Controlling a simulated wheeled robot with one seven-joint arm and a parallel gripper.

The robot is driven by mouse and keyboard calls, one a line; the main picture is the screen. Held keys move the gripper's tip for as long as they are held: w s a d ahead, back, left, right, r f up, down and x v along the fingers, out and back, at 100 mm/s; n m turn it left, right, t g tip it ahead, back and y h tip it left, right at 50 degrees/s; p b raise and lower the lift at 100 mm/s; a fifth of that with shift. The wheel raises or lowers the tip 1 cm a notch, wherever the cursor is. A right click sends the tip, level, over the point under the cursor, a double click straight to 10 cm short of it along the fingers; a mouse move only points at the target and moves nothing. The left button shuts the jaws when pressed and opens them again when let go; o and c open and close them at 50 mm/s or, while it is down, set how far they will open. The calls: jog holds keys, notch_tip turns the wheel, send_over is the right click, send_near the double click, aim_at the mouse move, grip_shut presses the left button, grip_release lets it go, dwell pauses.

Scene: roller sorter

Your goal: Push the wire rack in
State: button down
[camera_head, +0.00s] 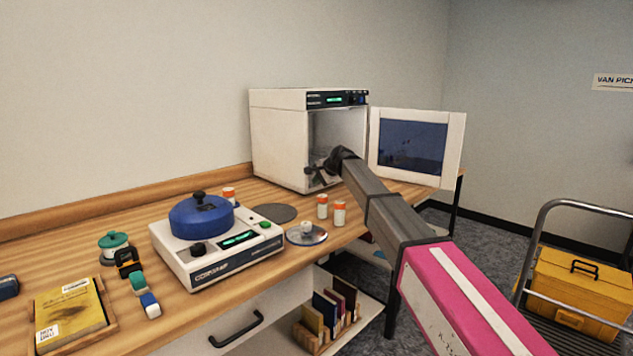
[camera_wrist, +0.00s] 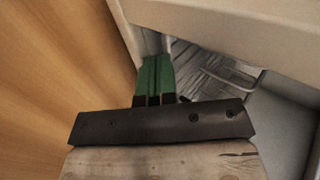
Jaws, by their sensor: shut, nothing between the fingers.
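A white oven-like cabinet (camera_head: 280,140) stands at the back of the counter with its windowed door (camera_head: 415,147) swung wide open to the right. The wire rack (camera_wrist: 212,62) shows inside the cabinet in the wrist view, as thin metal bars with a bent front loop; its left part is hidden behind my fingers. My gripper (camera_wrist: 154,62) has green fingers closed together, at the cabinet's opening just left of the visible rack bars. I cannot tell whether they touch the rack.
A hotplate (camera_head: 215,250) with a blue pot (camera_head: 201,216) sits on the counter, with orange-capped bottles (camera_head: 340,212) and a round lid (camera_head: 306,234) nearby. A yellow toolbox (camera_head: 580,285) rests on a cart at right. The open door stands close beside my arm.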

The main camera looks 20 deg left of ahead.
jog(key=d, duration=0.1)
jog(key=s+d, duration=0.1)
jog(key=d, duration=0.1)
jog(key=shift+s+d, duration=0.2)
jog(key=shift+s, duration=0.05)
jog(key=v, duration=1)
